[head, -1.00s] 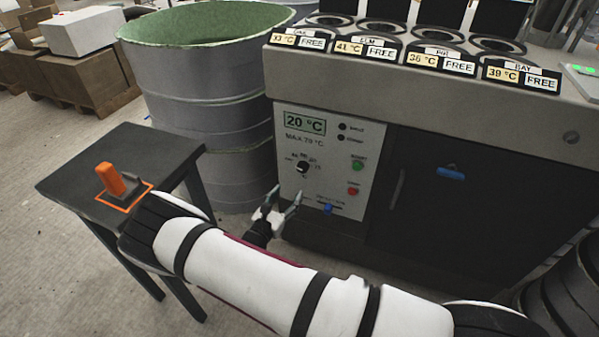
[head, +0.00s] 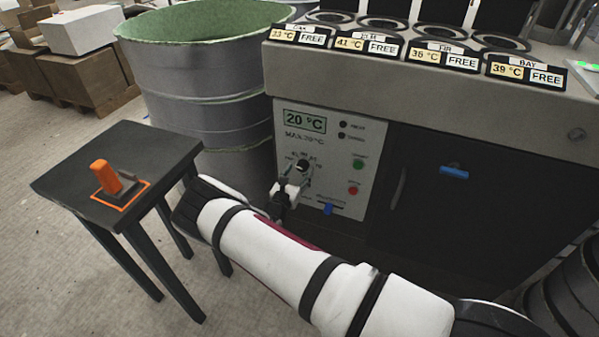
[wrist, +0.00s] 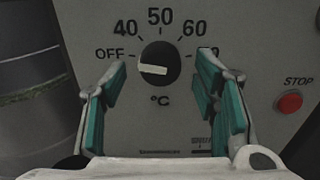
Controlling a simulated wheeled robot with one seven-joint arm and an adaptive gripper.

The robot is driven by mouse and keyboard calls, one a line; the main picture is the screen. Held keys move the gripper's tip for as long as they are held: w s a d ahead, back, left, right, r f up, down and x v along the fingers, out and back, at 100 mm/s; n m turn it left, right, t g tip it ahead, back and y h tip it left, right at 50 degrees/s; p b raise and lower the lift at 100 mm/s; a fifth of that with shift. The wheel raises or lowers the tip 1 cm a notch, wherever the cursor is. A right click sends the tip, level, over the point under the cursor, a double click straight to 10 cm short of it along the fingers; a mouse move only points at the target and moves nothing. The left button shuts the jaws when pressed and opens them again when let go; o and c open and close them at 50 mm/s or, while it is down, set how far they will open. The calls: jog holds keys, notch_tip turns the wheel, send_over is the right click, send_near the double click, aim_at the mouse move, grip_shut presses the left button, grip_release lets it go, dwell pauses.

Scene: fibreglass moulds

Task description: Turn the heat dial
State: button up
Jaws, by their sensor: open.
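The heat dial (wrist: 159,63) is a round black knob with a pale pointer bar. It sits on the grey control panel (head: 320,135), with marks OFF, 40, 50, 60 and 70 around it; the pointer's pale bar lies nearly level, toward OFF. In the head view the dial (head: 303,166) is partly covered by my gripper (head: 290,182). In the wrist view my gripper (wrist: 160,85) is open, its two green-padded fingers apart on either side below the dial. The dial is in line between them, with nothing held. The panel display (head: 304,121) reads 20 °C.
A red STOP button (wrist: 289,102) is right of the dial, with a green button (head: 358,164) above it. A blue slider (head: 329,209) is below. A large drum (head: 210,110) stands left, near a small table (head: 75,170) holding an orange-handled tool (head: 106,175).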

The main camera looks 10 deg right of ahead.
jog(key=shift+w+d, duration=0.35)
jog(key=shift+w, duration=0.1)
jog(key=c, duration=1.2)
jog(key=shift+o, duration=0.2)
